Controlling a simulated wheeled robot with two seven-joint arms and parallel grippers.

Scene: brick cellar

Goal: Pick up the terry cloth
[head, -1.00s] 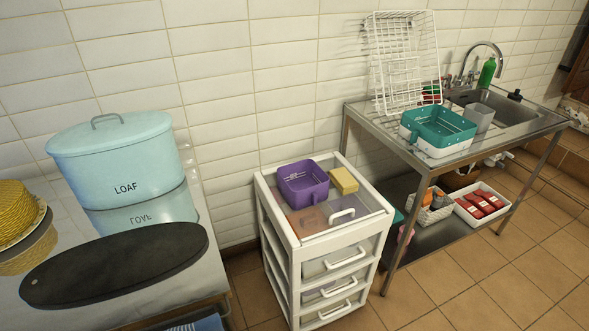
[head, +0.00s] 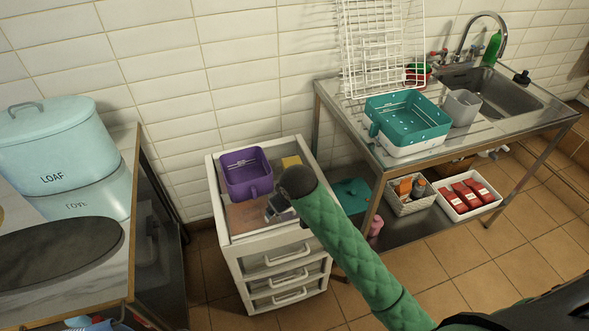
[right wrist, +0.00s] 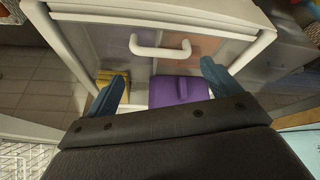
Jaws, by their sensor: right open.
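No thing is clearly recognisable as the terry cloth. A flat brownish-orange thing (head: 245,215) shows under the clear top of the white drawer unit (head: 232,262); I cannot tell if it is cloth. In the right wrist view a brownish patch (right wrist: 213,50) and a greyish patch show behind the clear panel with a white handle (right wrist: 160,48). My right gripper (head: 279,208) is above the unit's top, partly hidden by its own wrist. Its blue fingers are spread and empty in the right wrist view (right wrist: 162,72). My left gripper is out of view.
A purple basket (head: 246,175) and a yellow sponge (head: 291,161) stand on the unit's top, close to my right gripper. The steel sink table (head: 470,135) with a teal basket (head: 405,118) is at right. A worktop with a LOAF bin (head: 60,150) is at left.

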